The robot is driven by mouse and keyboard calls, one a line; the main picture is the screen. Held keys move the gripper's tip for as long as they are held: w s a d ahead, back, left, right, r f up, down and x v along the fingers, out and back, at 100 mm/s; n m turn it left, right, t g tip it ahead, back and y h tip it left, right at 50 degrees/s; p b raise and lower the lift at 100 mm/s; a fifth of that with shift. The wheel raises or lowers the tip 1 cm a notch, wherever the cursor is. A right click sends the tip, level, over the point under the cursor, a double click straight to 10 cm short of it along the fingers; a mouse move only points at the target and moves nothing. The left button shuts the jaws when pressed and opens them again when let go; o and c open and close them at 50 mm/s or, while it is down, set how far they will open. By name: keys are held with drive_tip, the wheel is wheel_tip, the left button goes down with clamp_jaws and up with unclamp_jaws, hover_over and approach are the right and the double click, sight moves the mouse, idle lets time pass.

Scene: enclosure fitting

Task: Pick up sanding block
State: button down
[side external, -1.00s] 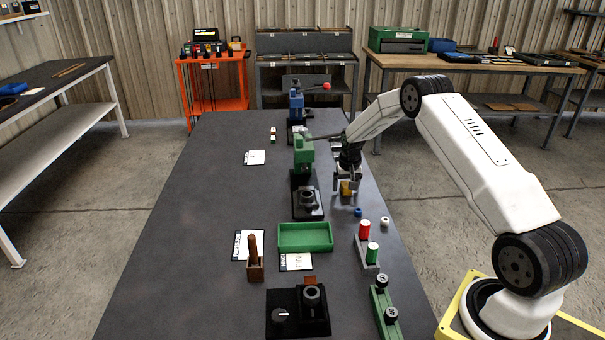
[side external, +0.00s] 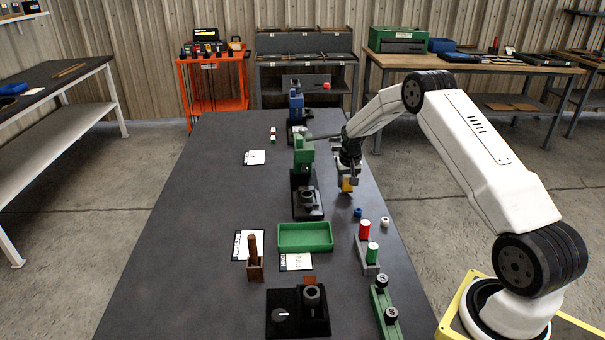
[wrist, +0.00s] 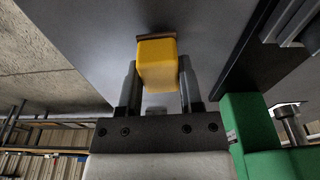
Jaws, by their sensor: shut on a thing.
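The sanding block (wrist: 157,66) is a yellow block with a brown layer on its far face. In the wrist view it sits between the two fingers of my gripper (wrist: 158,88), which is shut on it. In the side external view the yellow block (side external: 347,185) hangs below my gripper (side external: 348,178), near the right edge of the dark table. It appears a little above the table top, just right of the green press.
The green press (side external: 304,155) stands left of my gripper, with a blue press (side external: 296,105) behind. A small blue part (side external: 358,212) and a white part (side external: 385,221) lie in front. A green tray (side external: 305,237) and red and green cylinders stand nearer. The table's left side is mostly clear.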

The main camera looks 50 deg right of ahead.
drive_tip(key=s+a+r, duration=0.6)
drive_tip(key=s+r, duration=0.5)
drive_tip(key=s, duration=0.1)
drive_tip(key=shift+s+a+r, duration=0.15)
drive_tip(key=shift+s+r, duration=0.1)
drive_tip(key=shift+s, duration=0.05)
idle(0.6)
drive_tip(key=c, duration=1)
unclamp_jaws()
drive_tip(key=shift+w, duration=0.15)
clamp_jaws()
